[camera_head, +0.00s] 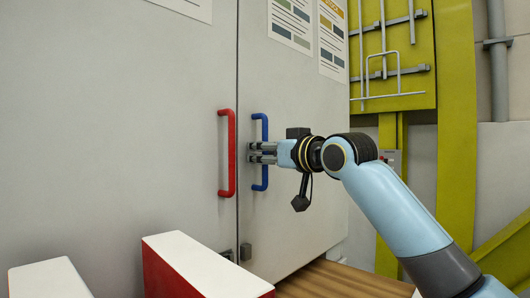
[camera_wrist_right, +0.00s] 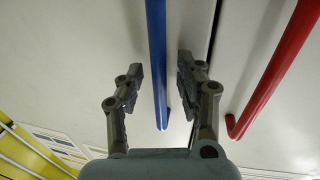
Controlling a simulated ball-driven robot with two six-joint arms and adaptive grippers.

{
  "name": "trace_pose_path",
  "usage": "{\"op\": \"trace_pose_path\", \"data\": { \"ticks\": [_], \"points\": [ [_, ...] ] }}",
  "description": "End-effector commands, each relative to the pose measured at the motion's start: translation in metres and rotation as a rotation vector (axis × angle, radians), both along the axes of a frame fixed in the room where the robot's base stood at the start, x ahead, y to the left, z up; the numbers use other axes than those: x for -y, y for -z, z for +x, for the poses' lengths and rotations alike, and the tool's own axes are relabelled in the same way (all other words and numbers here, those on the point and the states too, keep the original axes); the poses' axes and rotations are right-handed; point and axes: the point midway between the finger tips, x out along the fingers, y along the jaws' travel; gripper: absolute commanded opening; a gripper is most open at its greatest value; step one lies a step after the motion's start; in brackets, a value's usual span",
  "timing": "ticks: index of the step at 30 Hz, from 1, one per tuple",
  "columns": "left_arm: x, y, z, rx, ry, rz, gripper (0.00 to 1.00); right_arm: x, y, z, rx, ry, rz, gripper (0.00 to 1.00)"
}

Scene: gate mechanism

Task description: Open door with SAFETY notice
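The right door (camera_head: 300,110) is grey and carries paper notices, one with a yellow header (camera_head: 333,38); their tops are cut off and I cannot read them. Its blue handle (camera_head: 265,130) is a vertical bar by the seam. My right gripper (camera_head: 258,153) is at the middle of this handle. In the right wrist view the blue handle (camera_wrist_right: 156,60) runs between the two fingers of my gripper (camera_wrist_right: 158,72), with a gap on each side. The door looks shut against the left door (camera_head: 120,120). My left gripper is out of view.
A red handle (camera_head: 228,150) sits on the left door, close beside the blue one. Two white-topped blocks, one with red sides (camera_head: 205,268), stand low in front. A yellow-green frame (camera_head: 455,110) rises behind on the right. A slatted brown surface (camera_head: 335,282) lies below.

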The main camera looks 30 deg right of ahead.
Motion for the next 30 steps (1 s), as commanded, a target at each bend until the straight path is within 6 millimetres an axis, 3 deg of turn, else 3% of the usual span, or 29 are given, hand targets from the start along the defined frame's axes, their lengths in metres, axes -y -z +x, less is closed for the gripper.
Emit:
{"op": "trace_pose_path", "data": {
  "ticks": [1, 9, 30],
  "points": [
    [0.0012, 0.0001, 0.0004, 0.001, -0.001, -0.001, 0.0, 0.0001, 0.0001, -0.0001, 0.0, 0.0, 0.0, 0.34],
    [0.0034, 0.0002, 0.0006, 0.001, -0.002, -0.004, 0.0, 0.0001, 0.0002, -0.0003, -0.001, 0.0, 0.0, 0.0],
    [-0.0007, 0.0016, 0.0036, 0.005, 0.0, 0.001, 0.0, -0.0008, 0.0011, -0.0011, -0.002, -0.02, 0.0, 0.0]
  ]
}}
